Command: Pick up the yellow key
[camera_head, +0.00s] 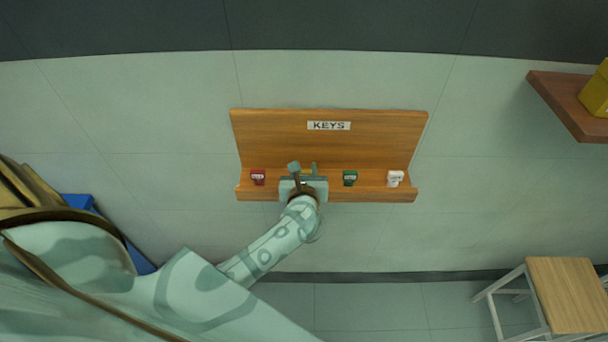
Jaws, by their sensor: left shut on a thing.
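My left gripper (304,174) is at the wooden key shelf (330,150) on the wall, between the red key and the green key. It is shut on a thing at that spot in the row. The thing is almost fully hidden by the gripper, and I take it to be the yellow key, since no yellow key shows elsewhere on the shelf. I cannot tell whether it still touches the shelf. My right gripper is not in view.
A red key (258,177) stands left of the gripper; a green key (350,178) and a white key (395,178) stand to the right. A KEYS label (328,126) is on the backboard. A wooden stool (566,290) stands lower right. A wall shelf (560,100) holds a yellow box (596,92).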

